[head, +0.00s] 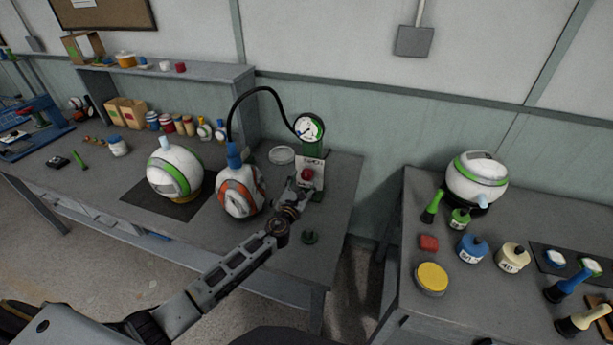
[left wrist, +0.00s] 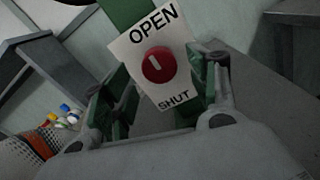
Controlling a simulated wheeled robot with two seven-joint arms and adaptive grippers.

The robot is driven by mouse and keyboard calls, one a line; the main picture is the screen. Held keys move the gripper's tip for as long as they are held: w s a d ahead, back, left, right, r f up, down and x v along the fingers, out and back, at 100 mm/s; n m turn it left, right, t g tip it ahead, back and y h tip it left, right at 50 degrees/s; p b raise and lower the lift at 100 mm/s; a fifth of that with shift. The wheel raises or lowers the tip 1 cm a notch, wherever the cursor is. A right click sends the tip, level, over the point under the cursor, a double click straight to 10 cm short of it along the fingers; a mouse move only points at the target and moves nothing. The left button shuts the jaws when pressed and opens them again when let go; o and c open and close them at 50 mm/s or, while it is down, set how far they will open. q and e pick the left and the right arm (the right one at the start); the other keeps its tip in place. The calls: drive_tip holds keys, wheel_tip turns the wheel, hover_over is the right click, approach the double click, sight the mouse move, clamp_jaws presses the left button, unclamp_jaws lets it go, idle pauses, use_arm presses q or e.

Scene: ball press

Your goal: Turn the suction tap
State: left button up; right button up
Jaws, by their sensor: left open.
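The suction tap is a red round knob (head: 307,174) on a white plate (head: 318,168), on a green stand below a dial gauge (head: 309,127). In the left wrist view the knob (left wrist: 158,65) sits on the plate between the words OPEN and SHUT. A short white mark on it lies on the half toward OPEN. My left gripper (head: 301,190) is open in front of the plate. In the wrist view its green-padded fingers (left wrist: 163,85) stand on either side of the plate, with the knob between them. I cannot tell whether they touch it. My right gripper is not in view.
A black hose (head: 245,98) runs from the gauge to a blue fitting (head: 234,156) on an orange-white ball (head: 240,193), just left of my gripper. A green-white ball (head: 175,172) stands further left. A clear dish (head: 282,154) lies behind. A gap separates the right table (head: 400,225).

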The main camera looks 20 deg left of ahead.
sight(306, 177)
use_arm(q)
drive_tip(key=shift+w+d, duration=0.1)
drive_tip(key=shift+w, duration=2)
drive_tip(key=c, duration=1)
